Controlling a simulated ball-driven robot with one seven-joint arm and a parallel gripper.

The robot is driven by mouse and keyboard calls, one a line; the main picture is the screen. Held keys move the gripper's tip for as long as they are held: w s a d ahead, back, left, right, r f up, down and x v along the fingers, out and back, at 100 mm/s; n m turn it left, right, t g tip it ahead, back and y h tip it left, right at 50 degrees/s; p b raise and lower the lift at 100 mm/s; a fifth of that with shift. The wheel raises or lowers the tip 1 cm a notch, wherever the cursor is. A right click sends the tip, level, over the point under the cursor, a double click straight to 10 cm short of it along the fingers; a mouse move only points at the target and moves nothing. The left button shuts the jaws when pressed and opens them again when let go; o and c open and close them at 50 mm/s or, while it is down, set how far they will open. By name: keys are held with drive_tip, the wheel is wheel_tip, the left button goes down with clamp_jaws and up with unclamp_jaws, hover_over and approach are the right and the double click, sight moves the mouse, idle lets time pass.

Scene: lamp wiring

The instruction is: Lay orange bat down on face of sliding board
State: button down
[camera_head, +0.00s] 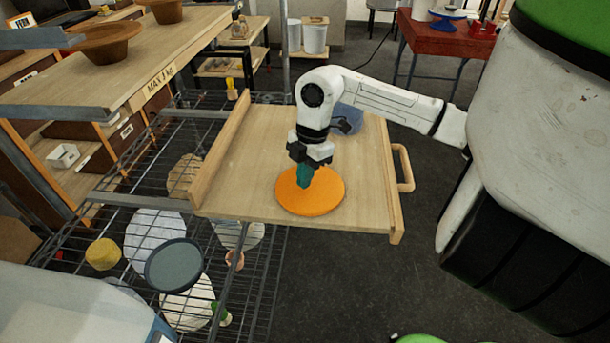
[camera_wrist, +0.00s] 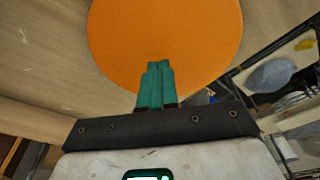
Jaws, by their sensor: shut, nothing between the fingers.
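The orange bat (camera_head: 322,203) is a round flat disc. It lies flat on the face of the wooden sliding board (camera_head: 258,160), near the board's front edge. The bat also shows in the wrist view (camera_wrist: 165,40), with wooden board around it. My gripper (camera_head: 304,184) points down over the left part of the bat. Its teal fingers are together and empty in the wrist view (camera_wrist: 155,72). I cannot tell whether the fingertips touch the bat. My gripper and wrist hide part of the bat's back left side.
The board has a raised wooden lip (camera_head: 222,150) on the left and a handle (camera_head: 404,168) on the right. A blue-grey round thing (camera_head: 350,118) is partly hidden behind my arm. A wire rack (camera_head: 262,275) with several discs is at lower left.

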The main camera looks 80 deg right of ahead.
sight(323, 174)
drive_tip(key=s+d, duration=0.1)
drive_tip(key=s+d+b, duration=0.1)
drive_tip(key=d, duration=0.1)
drive_tip(key=s+d+f+b, duration=0.1)
drive_tip(key=shift+s+d+f, duration=0.1)
drive_tip(key=shift+s+d, duration=0.25)
drive_tip(key=shift+d, duration=0.05)
drive_tip(key=shift+s+d, duration=0.1)
drive_tip(key=shift+d+r+p, duration=0.15)
drive_tip(key=shift+r+p, duration=0.3)
drive_tip(key=shift+r, duration=0.4)
